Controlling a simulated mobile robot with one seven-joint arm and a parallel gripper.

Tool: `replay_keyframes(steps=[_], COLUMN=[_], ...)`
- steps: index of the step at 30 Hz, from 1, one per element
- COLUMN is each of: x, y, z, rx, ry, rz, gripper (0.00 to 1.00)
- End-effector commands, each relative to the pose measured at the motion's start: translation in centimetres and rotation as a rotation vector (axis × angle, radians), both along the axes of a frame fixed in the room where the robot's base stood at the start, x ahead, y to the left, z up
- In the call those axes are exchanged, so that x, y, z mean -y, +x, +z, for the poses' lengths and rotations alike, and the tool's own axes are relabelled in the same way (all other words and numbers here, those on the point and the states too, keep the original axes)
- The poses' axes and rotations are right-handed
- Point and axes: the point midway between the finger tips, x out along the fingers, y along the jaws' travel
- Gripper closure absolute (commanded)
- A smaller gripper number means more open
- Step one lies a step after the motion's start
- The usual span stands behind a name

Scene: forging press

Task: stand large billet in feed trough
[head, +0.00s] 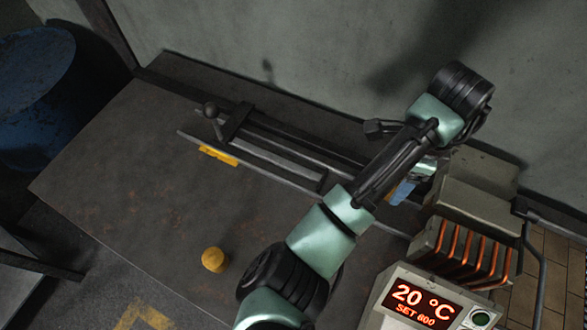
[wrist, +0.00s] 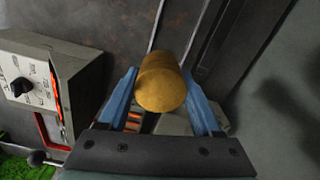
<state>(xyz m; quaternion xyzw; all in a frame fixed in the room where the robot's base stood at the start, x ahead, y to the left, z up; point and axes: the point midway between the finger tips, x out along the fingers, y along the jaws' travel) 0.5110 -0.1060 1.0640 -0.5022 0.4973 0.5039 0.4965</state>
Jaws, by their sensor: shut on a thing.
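The large billet (wrist: 162,83), a brass-coloured cylinder, is between the blue fingers of my gripper (wrist: 160,76) in the wrist view. My gripper is shut on it, with one round end facing the wrist camera. In the head view my arm hides the billet, and only a little of my gripper's blue finger (head: 402,192) shows, near the right end of the feed trough. The feed trough (head: 280,158) is a long dark channel along the back of the table, running toward the heater. I cannot tell the gap between billet and trough.
A second brass billet (head: 215,259) stands on the open table (head: 130,190). A ball-ended handle (head: 211,110) rises at the trough's left end. A wall closes the back.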

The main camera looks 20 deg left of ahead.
Motion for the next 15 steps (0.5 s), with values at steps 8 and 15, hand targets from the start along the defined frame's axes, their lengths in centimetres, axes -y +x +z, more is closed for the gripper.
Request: replay_keyframes(steps=[8, 15], x=[0.4, 0.3], y=[1.2, 1.7], z=[-0.5, -2.2], rx=[0.007, 0.004], ry=[0.002, 0.001], rz=[-0.502, -0.891], gripper=[1.00, 1.00])
